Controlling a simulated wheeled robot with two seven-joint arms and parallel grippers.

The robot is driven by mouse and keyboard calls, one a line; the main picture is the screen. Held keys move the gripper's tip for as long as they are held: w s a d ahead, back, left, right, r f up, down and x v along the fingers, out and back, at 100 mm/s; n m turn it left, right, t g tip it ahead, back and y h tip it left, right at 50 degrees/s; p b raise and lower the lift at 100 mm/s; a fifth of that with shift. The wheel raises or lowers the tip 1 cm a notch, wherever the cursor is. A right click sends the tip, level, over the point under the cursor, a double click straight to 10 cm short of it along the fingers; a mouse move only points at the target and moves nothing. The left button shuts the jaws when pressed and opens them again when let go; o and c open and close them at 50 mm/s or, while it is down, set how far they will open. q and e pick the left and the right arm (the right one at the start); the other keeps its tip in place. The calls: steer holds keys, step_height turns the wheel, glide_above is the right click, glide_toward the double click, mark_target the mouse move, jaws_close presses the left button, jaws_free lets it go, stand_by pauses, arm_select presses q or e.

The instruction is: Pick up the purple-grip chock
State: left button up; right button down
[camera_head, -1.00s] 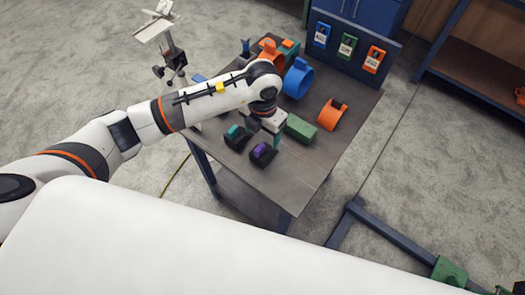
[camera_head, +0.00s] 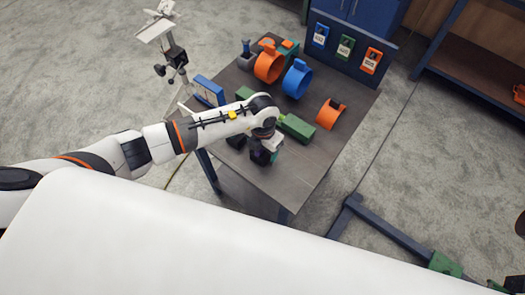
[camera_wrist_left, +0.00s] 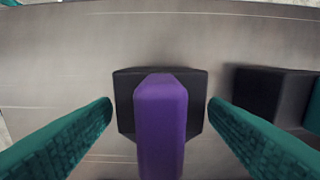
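The purple-grip chock (camera_wrist_left: 160,115) is a black block with a purple grip on top, standing on the table. In the left wrist view it lies centred between the two teal fingers of my left gripper (camera_wrist_left: 160,122), which are spread apart with a gap on each side. In the head view my left gripper (camera_head: 266,155) is low over the near part of the table and covers most of the chock. Another dark chock (camera_wrist_left: 275,95) stands to the right in the wrist view; it is partly hidden by the arm in the head view. My right gripper does not show.
The table (camera_head: 305,165) also holds a green block (camera_head: 297,127), an orange ring-shaped piece (camera_head: 331,113), a blue one (camera_head: 297,78) and another orange one (camera_head: 268,63). A panel with coloured cards (camera_head: 345,45) stands at the back. The table's near right part is clear.

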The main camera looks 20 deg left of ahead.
arm_select(q)
steer(key=c, duration=1)
steer(key=shift+r, duration=0.1)
